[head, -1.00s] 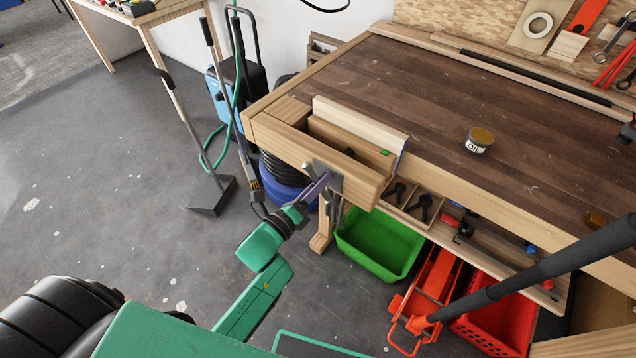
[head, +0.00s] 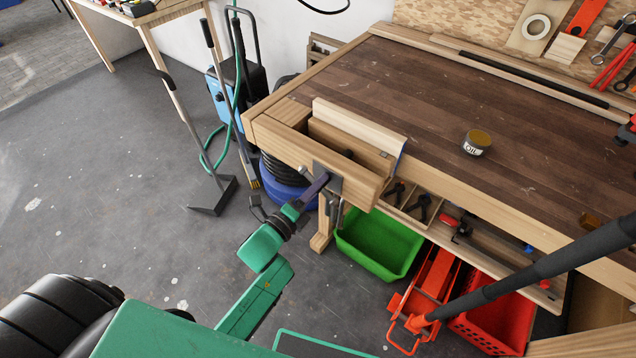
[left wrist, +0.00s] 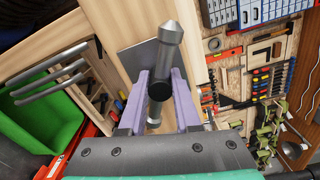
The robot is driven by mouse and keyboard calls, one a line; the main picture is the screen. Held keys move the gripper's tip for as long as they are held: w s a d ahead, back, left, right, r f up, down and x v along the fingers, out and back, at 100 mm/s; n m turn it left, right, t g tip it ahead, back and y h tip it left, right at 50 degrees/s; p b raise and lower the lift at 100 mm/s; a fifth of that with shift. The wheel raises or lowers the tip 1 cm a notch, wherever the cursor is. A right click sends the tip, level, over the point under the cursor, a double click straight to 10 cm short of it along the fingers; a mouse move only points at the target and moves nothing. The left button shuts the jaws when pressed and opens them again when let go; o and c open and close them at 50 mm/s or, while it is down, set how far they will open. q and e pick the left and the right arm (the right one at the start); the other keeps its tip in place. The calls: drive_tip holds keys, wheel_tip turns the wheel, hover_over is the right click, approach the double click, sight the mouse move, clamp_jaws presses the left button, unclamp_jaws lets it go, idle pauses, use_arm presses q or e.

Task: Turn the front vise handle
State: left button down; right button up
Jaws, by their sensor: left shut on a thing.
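The front vise is on the near left corner of the workbench, with its wooden front jaw (head: 356,182) and a grey metal plate (head: 328,178). My left gripper (head: 318,188) reaches the plate from the lower left. In the left wrist view its purple fingers (left wrist: 160,95) are shut on the vise handle (left wrist: 171,45), a grey metal bar with thick knobbed ends. The bar stands nearly upright in that view, leaning slightly, across the dark round screw head (left wrist: 158,90). In the head view the fingers largely hide the handle. My right gripper is not in view.
A green bin (head: 380,245), a red jack (head: 430,285) and a red crate (head: 495,325) are below the bench. A blue machine (head: 222,100) and a long-handled dustpan (head: 212,197) stand left, with open floor before them.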

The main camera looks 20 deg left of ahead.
use_arm(q)
drive_tip(key=n+p, duration=0.1)
drive_tip(key=n, duration=0.3)
drive_tip(key=shift+r+n+p, duration=0.1)
drive_tip(key=shift+n+p, duration=0.2)
drive_tip(key=shift+n, duration=0.1)
drive_tip(key=n+p, duration=0.1)
drive_tip(key=n, duration=0.3)
drive_tip(key=shift+n+p, duration=0.3)
drive_tip(key=n+p, duration=0.1)
drive_tip(key=n, duration=0.3)
drive_tip(key=shift+p, duration=0.3)
drive_tip(key=n+p, duration=0.1)
drive_tip(key=n, duration=0.4)
drive_tip(key=n+p, duration=0.1)
drive_tip(key=n, duration=0.2)
drive_tip(key=shift+n, duration=0.3)
drive_tip(key=n, duration=0.3)
drive_tip(key=shift+d+f+n, duration=0.1)
drive_tip(key=shift+f+n, duration=0.1)
drive_tip(key=shift+n, duration=0.1)
drive_tip(key=n, duration=0.6)
drive_tip(key=shift+s+n+p, duration=0.1)
drive_tip(key=shift+n+p, duration=0.2)
